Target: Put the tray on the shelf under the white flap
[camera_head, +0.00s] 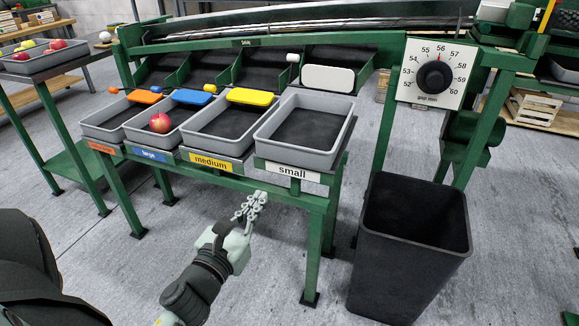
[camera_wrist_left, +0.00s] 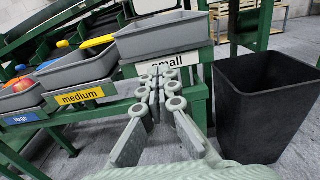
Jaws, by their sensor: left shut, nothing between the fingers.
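The white flap (camera_head: 327,79) hangs above the rightmost shelf place, labelled "small". A grey tray (camera_head: 345,135) stands on that place under the white flap and looks empty. Its outer wall also shows in the left wrist view (camera_wrist_left: 165,41). My left gripper (camera_head: 256,198) is shut and empty, in front of and below the shelf's front edge, left of the "small" label (camera_head: 286,171). In the left wrist view the fingers meet below the "small" label, apart from the tray. My right gripper is not in view.
More grey trays stand to the left under yellow (camera_head: 252,97), blue (camera_head: 192,97) and orange (camera_head: 145,97) flaps. A red apple (camera_head: 160,123) lies in the "large" tray. A black bin (camera_head: 410,235) stands right of the shelf. A dial (camera_head: 434,77) hangs above it.

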